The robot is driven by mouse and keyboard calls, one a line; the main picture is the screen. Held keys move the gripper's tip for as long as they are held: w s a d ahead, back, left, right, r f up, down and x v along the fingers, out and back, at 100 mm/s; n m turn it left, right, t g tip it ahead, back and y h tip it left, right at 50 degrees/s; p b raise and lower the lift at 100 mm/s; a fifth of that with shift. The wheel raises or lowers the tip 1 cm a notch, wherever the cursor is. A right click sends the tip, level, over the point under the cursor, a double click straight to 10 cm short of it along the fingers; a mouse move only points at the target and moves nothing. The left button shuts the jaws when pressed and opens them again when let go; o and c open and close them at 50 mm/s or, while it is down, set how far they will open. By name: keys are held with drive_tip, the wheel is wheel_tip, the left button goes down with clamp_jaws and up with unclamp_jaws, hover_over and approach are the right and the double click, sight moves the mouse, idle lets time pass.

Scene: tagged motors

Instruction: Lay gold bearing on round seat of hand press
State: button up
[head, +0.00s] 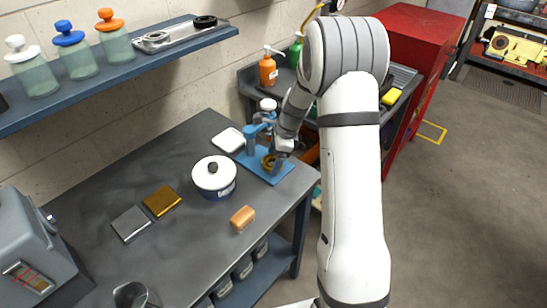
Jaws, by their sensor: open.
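The blue hand press (253,142) stands at the far right corner of the dark workbench, on a blue base plate. A small gold ring, the gold bearing (267,162), shows low on the press, at its round seat. My gripper (276,160) is right at the press, just above and beside the bearing. Its jaws are open. The fingers and the press hide part of the bearing, and I cannot tell whether they touch it or whether it lies flat on the seat.
On the workbench (150,245) are a white-lidded pot (214,177), an orange-brown block (242,218), a gold plate (162,201), a grey plate (130,223) and a white dish (228,139). A wall shelf (120,75) holds jars. A red cabinet (420,60) stands behind my arm.

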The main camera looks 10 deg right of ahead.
drive_tip(key=w+v, duration=0.1)
drive_tip(key=v, duration=1)
drive_tip(key=s+a+r+n+t+h, duration=0.1)
drive_tip(key=s+a+r+n, duration=0.1)
drive_tip(key=s+r+n, duration=0.4)
drive_tip(key=s+a+r+n+h, duration=0.1)
drive_tip(key=s+r+n, duration=0.15)
drive_tip(key=s, duration=0.55)
drive_tip(key=s+f+n+t+h, duration=0.1)
drive_tip(key=s+n, duration=1)
drive_tip(key=s, duration=0.4)
drive_tip(key=shift+a+b, duration=0.3)
drive_tip(key=shift+a, duration=0.15)
